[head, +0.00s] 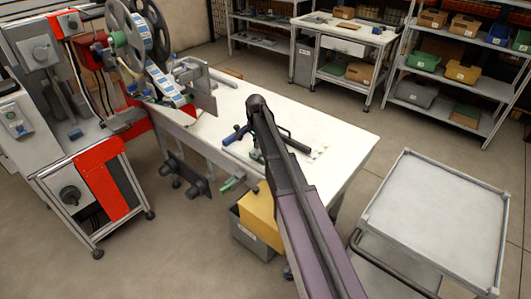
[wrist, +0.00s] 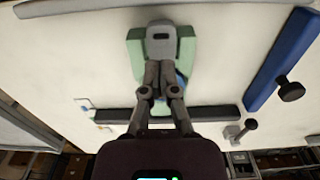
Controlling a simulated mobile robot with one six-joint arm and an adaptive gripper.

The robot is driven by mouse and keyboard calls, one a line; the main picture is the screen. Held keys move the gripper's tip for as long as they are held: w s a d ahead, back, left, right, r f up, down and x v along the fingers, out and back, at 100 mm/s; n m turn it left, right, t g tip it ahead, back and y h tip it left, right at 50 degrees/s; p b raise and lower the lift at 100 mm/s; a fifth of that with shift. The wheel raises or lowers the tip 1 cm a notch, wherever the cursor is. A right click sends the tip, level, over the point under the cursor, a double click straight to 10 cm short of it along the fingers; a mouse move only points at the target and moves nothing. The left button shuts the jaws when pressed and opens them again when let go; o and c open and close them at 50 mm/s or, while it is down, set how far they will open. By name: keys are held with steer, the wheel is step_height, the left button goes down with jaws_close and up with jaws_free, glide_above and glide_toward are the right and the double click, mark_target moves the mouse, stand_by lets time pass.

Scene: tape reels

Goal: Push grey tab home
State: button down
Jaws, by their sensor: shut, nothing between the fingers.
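In the wrist view, the grey tab (wrist: 161,34) sits between the two sides of a pale green holder (wrist: 135,46). The tab has a small dark slot in its face. My gripper (wrist: 160,66) is shut and empty, its fingertips together at the near edge of the tab. I cannot tell whether they touch it. The fingers hide the near part of the holder, and a bit of blue shows beside them. In the head view, my arm hides the tab and the fingertips.
A blue bar (wrist: 283,58) with a dark knob lies right of the holder in the wrist view, and a dark bar (wrist: 205,112) crosses behind the fingers. A reel machine (head: 140,40) stands left, a cart (head: 440,210) right.

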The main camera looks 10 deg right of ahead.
steer(key=shift+f+b, duration=1.45)
stand_by(2.3)
steer(key=shift+r, duration=0.1)
step_height(320, 180, up, 7)
steer(key=p, duration=0.7)
stand_by(0.6)
steer(key=shift+s, duration=0.1)
steer(key=shift+s, duration=0.3)
steer(key=s+a+n, duration=0.1)
steer(key=s+n, duration=0.9)
steer(key=s, duration=1.8)
steer(key=shift+n, duration=0.4)
steer(key=shift+s+a, duration=0.1)
